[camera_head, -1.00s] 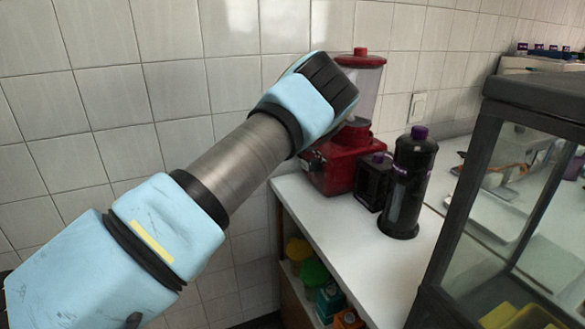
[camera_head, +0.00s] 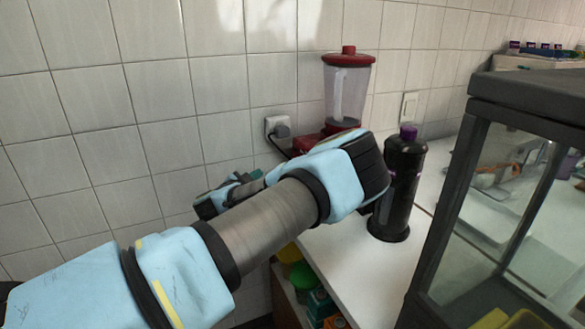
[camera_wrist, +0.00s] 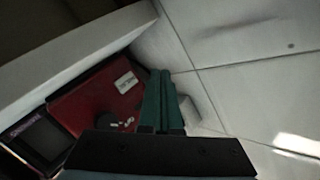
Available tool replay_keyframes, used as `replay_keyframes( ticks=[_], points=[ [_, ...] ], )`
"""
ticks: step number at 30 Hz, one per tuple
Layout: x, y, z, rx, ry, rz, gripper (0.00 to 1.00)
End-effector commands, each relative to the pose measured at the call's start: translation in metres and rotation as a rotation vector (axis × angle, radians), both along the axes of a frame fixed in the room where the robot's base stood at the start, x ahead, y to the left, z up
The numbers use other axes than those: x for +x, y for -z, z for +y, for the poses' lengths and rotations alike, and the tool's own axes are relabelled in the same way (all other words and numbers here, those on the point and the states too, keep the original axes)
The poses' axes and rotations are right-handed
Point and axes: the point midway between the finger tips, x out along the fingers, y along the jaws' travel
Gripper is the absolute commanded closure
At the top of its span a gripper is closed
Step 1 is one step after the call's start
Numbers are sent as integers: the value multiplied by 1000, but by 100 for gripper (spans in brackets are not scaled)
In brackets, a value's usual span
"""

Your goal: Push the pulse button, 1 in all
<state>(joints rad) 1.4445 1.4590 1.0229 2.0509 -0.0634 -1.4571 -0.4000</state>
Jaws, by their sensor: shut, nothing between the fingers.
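The red blender stands against the tiled wall; its clear jar (camera_head: 347,95) and part of its red base (camera_head: 307,144) show in the head view, the rest hidden by my arm. In the wrist view the red base (camera_wrist: 85,98) has a white label (camera_wrist: 126,82), a dark round knob (camera_wrist: 92,121) and small pale marks beside it. I cannot make out which of these is the pulse button. My gripper (camera_wrist: 161,73) is shut and empty, its green fingers over the right side of the base. I cannot tell whether they touch it. In the head view it is partly behind my arm.
A black bottle with a purple cap (camera_head: 403,185) stands on the white counter (camera_head: 345,260). A wall socket with a plug (camera_head: 278,128) is left of the blender. A glass case (camera_head: 500,200) fills the right side.

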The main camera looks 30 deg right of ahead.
Motion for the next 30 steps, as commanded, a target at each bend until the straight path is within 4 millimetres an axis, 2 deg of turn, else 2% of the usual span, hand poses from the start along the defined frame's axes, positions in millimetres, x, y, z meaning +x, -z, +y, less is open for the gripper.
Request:
replay_keyframes(
  ticks=[18,24,30],
  points=[
    [-9,1,-73,-3,0,2,100],
    [-10,0,-83,-1,0,0,100],
    [-10,0,-84,1,-1,0,100]
  ],
)
